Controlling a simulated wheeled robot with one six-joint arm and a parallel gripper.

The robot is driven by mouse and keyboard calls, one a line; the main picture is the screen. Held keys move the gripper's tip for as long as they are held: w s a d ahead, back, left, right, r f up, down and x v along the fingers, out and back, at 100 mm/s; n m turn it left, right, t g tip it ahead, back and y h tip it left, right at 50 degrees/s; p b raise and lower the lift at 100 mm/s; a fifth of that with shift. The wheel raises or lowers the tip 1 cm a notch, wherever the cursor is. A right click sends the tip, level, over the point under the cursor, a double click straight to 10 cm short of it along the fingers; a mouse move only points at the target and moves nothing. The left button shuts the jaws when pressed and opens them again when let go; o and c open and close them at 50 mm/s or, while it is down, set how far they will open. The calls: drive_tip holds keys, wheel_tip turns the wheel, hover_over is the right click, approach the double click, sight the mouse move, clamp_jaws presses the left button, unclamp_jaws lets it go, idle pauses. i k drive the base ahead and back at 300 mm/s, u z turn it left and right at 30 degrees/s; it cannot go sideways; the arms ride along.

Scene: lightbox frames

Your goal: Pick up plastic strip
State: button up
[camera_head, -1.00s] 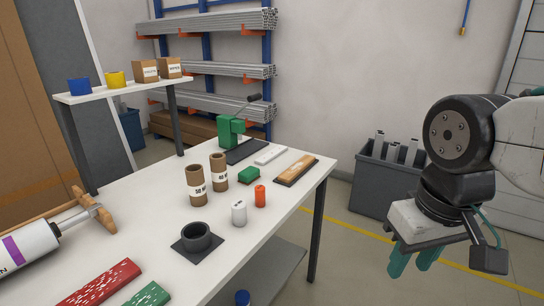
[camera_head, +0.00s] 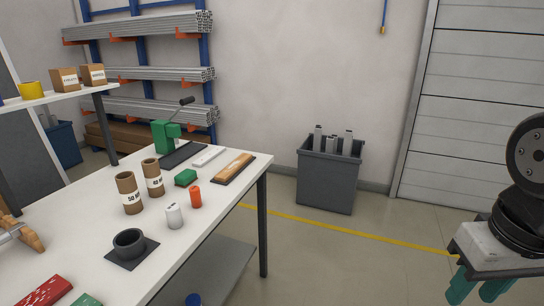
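A thin white strip (camera_head: 209,156), which may be the plastic strip, lies flat on the white workbench (camera_head: 215,208) near its far end. It lies between a dark base plate with a green lever tool (camera_head: 166,136) and a wooden block with a dark edge (camera_head: 234,167). My gripper (camera_head: 477,289) is at the lower right, well to the right of the bench and far from the strip. Its teal fingers stand apart with nothing seen between them; their tips reach the picture's bottom edge.
Two cardboard tubes (camera_head: 128,193), a green block (camera_head: 186,177), an orange cylinder (camera_head: 195,197), a white cylinder (camera_head: 174,216) and a dark ring (camera_head: 129,243) stand on the bench. A grey bin (camera_head: 327,187) with upright profiles stands on open floor beyond it.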

sight(209, 156)
drive_tip(key=z, duration=0.55)
drive_tip(key=i, duration=1.9)
drive_tip(key=u, duration=1.1)
drive_tip(key=i, duration=0.95)
drive_tip(key=u, duration=1.15)
drive_tip(key=i, duration=0.3)
drive_tip(key=u, duration=0.2)
